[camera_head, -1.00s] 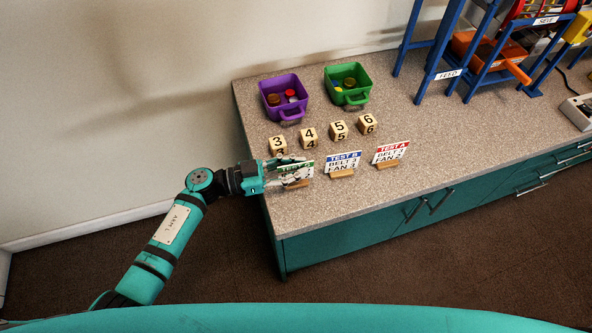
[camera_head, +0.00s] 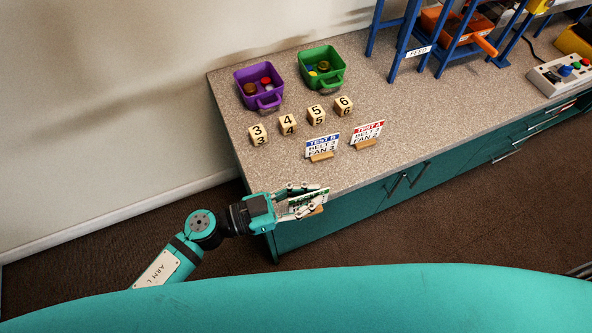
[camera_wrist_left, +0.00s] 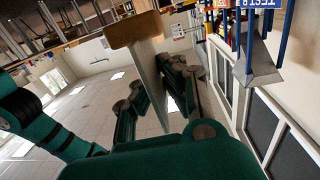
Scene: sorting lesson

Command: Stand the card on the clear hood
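My left gripper (camera_head: 306,200) is shut on a small white card with a green band (camera_head: 297,203), its print partly covered by the fingers. The card has a wooden foot (camera_head: 318,210). Gripper and card are at the counter's front edge, near its left corner. In the left wrist view the card (camera_wrist_left: 152,72) shows nearly edge-on between the fingers, with its wooden foot (camera_wrist_left: 133,30) at the top. I cannot pick out a clear hood in these frames. My right gripper is not in view.
On the speckled counter (camera_head: 225,118) stand a blue-headed card (camera_head: 322,147), a red-headed card (camera_head: 367,133), several number blocks (camera_head: 288,124), a purple bin (camera_head: 261,100) and a green bin (camera_head: 336,83). A blue frame (camera_head: 386,28) and a button box (camera_head: 553,74) are farther right.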

